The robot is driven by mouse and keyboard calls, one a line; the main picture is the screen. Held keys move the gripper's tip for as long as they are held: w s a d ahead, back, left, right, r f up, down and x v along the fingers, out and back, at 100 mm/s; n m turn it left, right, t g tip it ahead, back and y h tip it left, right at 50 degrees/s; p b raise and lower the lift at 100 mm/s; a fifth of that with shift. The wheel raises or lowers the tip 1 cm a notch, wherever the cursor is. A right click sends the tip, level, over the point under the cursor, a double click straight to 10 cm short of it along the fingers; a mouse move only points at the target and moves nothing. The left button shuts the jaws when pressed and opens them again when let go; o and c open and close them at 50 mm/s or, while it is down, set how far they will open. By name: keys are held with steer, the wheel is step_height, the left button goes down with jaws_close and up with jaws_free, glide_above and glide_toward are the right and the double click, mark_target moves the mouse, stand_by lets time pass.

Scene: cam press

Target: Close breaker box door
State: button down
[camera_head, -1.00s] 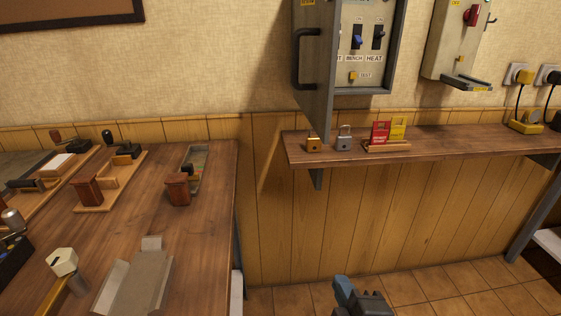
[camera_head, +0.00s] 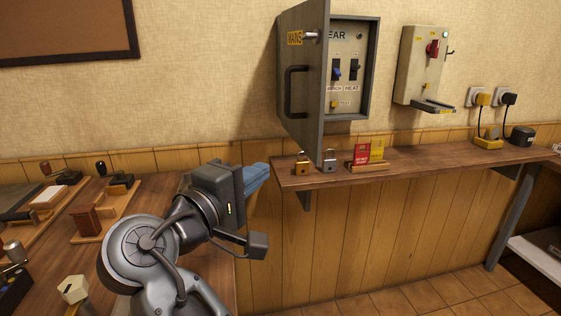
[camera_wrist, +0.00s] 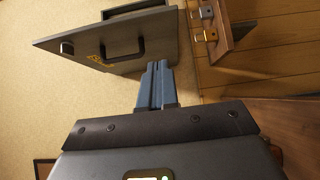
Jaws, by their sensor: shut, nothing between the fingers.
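The breaker box (camera_head: 367,75) hangs on the wall above the shelf, with switches and labels showing inside. Its grey door (camera_head: 303,110) is hinged open and sticks out toward me, with a dark handle (camera_head: 292,91) and a yellow label on its outer face. The door (camera_wrist: 110,57) and its handle (camera_wrist: 138,47) also show in the wrist view, turned sideways. My gripper (camera_head: 262,176) is left of and below the door. Its blue fingers are together and empty. In the wrist view my gripper's fingertips (camera_wrist: 158,66) appear close to the door's edge; I cannot tell whether they touch it.
The wooden shelf (camera_head: 430,162) below the box holds a brass padlock (camera_head: 302,168), a grey padlock (camera_head: 329,165) and a red and yellow tag holder (camera_head: 367,165). A second switch box (camera_head: 416,70) is on the right. A cluttered workbench (camera_head: 150,192) is at left.

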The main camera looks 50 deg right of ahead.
steer(key=p, duration=0.1)
glide_toward(315, 146)
steer(key=w+d, duration=0.2)
steer(key=w, duration=0.2)
steer(key=s+d, duration=0.1)
steer(key=s+d+p, duration=0.1)
steer(key=d, duration=0.1)
steer(key=shift+s+d+f, duration=0.1)
steer(key=shift+s+d, duration=0.15)
steer(key=shift+d, duration=0.2)
steer(key=shift+d, duration=0.1)
